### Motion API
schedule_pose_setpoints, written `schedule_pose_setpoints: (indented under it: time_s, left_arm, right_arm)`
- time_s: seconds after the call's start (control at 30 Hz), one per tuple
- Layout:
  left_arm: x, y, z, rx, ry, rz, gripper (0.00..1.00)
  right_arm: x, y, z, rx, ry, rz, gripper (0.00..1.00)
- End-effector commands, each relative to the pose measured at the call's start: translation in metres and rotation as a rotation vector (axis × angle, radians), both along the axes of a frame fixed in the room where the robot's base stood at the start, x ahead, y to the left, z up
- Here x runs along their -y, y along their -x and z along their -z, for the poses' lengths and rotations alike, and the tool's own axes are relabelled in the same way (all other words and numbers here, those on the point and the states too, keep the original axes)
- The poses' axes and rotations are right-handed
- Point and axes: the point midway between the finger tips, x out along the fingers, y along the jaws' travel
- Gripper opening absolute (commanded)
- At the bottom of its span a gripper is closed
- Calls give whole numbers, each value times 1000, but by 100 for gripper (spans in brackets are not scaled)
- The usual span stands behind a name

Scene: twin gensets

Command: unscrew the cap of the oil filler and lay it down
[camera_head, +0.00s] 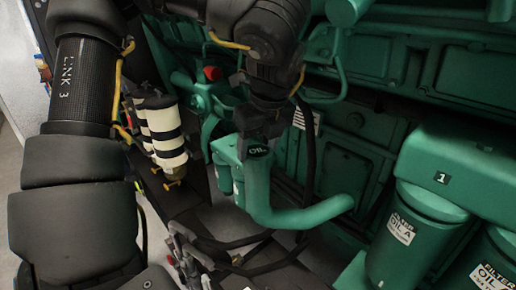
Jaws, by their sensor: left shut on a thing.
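The green oil filler pipe (258,188) rises from the engine and bends to the right lower down. A dark oval marked OIL (258,151) shows at its top end. My left gripper (257,136) reaches down from above to the top of this pipe. It is shut on the filler cap, which its fingers and body mostly hide. I cannot tell whether the cap is still seated on the neck or lifted clear. My right gripper is not in view.
Green filters marked OIL A (402,235) stand at the right under a green housing (463,170) labelled 1. A white-and-black striped cylinder (162,135) is left of the pipe. Dark hoses (262,262) and a grey metal fitting (186,252) lie below.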

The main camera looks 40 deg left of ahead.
Motion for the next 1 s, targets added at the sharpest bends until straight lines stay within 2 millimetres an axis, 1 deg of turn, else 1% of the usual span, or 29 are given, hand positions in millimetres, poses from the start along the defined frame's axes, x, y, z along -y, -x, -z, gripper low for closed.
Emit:
schedule_pose_setpoints:
  time_s: [0.13, 0.17, 0.3, 0.33, 0.5, 0.57, 0.8, 0.87, 1.0]
  left_arm:
    - [0, -1, -2, 8, -2, 2, 36]
    - [0, -1, -2, 8, -2, 2, 64]
    - [0, -1, -2, 6, -2, 4, 82]
    - [0, -1, -2, 4, -1, 4, 85]
    - [0, 0, -1, 3, 0, 5, 85]
    - [0, 0, -1, 2, -1, 6, 82]
    - [0, 0, 0, 1, -1, 16, 82]
    - [0, 1, 1, 2, 0, 65, 82]
    - [-1, 2, 2, 4, 0, 240, 82]
  right_arm:
    - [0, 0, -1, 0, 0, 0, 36]
    - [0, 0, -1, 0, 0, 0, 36]
    - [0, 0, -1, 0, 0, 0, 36]
    - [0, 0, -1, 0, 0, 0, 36]
    - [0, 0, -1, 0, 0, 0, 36]
    - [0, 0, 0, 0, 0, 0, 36]
    - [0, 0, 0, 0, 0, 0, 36]
    - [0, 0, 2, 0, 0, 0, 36]
    - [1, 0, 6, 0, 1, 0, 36]
